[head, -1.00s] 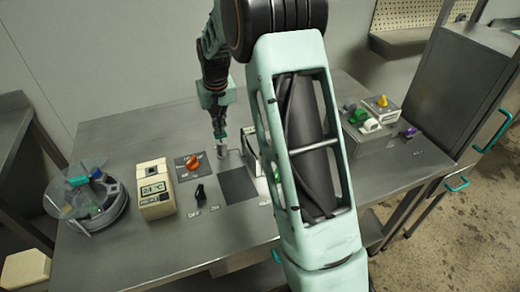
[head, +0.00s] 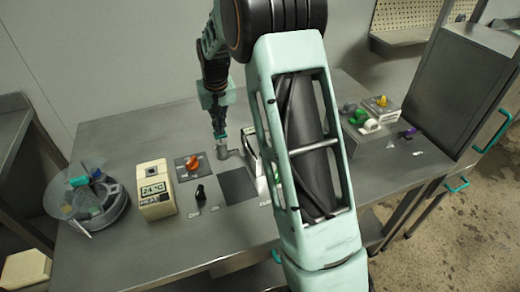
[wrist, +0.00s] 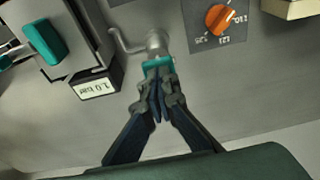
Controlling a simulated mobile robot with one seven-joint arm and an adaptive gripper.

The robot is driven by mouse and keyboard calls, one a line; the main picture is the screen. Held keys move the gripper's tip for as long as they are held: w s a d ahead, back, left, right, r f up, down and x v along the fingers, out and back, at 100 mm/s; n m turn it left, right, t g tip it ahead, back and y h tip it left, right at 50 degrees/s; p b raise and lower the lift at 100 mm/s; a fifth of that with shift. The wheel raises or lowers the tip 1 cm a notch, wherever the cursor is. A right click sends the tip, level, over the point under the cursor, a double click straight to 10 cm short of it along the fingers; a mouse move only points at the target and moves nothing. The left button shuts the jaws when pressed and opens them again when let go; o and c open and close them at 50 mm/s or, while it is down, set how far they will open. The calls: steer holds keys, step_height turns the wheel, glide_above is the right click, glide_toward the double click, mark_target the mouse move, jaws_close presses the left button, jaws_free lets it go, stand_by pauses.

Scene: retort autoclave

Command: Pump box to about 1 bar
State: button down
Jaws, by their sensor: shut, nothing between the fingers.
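My gripper (head: 220,138) is shut and empty, pointing down at a short metal post (head: 222,152) on the bench. In the wrist view the teal fingertips (wrist: 158,66) are at the near side of the round metal post (wrist: 156,41), and a thin pipe (wrist: 121,42) bends off it to the left. Whether the tips touch the post I cannot tell. A box (wrist: 61,45) with a teal handle stands left of the post in that view. Its white label (wrist: 97,89) reads 1.0 bar. In the head view my arm hides most of this box.
An orange knob (head: 193,163) sits on a dark panel. A cream heater box (head: 155,189) with a display, a black switch (head: 200,194) and a round clear-lidded container (head: 89,199) stand on the left. Colored knobs (head: 365,118) sit at right. Bench front is clear.

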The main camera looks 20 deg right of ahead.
stand_by(0.4)
steer(key=shift+r+p, duration=2.15)
steer(key=shift+r, duration=0.9)
